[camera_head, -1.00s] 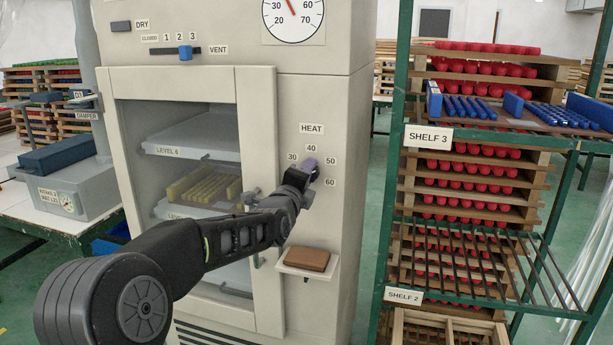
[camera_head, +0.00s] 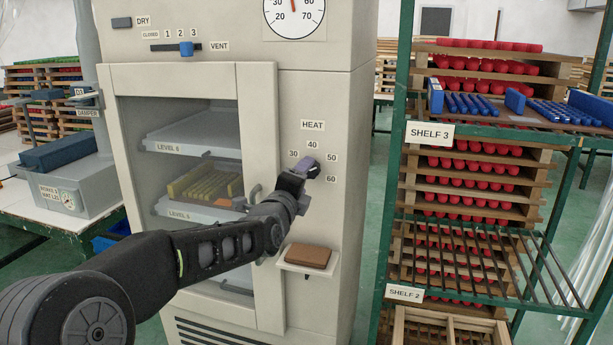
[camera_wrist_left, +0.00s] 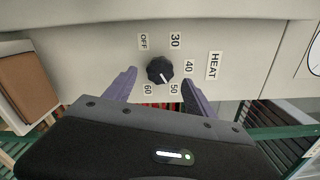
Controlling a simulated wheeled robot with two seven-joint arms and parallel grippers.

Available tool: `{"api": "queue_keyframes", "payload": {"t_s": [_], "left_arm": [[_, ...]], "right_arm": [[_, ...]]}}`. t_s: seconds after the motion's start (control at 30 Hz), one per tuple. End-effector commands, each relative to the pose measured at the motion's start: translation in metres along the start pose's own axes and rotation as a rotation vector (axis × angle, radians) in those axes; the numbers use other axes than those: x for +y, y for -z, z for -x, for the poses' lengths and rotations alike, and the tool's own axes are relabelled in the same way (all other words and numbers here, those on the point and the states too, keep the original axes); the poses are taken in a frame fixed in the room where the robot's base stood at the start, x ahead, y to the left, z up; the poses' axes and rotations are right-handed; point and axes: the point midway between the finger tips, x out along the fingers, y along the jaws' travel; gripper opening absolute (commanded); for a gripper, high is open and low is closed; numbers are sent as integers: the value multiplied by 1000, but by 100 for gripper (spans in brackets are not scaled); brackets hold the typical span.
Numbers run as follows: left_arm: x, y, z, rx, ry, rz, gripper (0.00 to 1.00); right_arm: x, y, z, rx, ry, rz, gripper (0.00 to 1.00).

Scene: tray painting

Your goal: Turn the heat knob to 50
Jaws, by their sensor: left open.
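The black heat knob (camera_wrist_left: 160,70) is on the cabinet front, ringed by the labels OFF, 30, 40, 50 (camera_wrist_left: 174,88) and 60 in the left wrist view. Its white mark points toward 50. My left gripper (camera_wrist_left: 159,82) is open, with one purple finger on each side of the knob and a visible gap to each. In the head view my left gripper (camera_head: 307,169) is in front of the panel below the HEAT label (camera_head: 313,125) and hides the knob. My right gripper is not in view.
A small shelf (camera_head: 291,266) with a brown block (camera_head: 308,255) juts out below the knob. The cabinet door (camera_head: 257,110) with its handle is left of the knob. A green rack (camera_head: 396,190) with loaded shelves stands to the right.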

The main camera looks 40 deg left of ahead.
Motion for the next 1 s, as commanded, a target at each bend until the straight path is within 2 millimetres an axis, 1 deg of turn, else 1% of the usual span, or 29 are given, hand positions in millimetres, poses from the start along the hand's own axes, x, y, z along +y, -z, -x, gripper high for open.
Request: {"api": "queue_keyframes", "payload": {"t_s": [0.03,0.1,0.2,0.3,0.87,1.0], "left_arm": [[0,-1,10,-2,2,1,64],[0,-1,20,-2,1,1,64],[1,0,30,-1,0,0,64],[0,0,35,-1,0,-1,64],[0,0,35,0,0,5,64],[1,0,35,0,-1,88,64]], "right_arm": [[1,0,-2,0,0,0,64],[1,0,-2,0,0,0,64],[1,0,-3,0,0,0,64],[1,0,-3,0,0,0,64],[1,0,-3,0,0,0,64],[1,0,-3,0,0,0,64]]}}
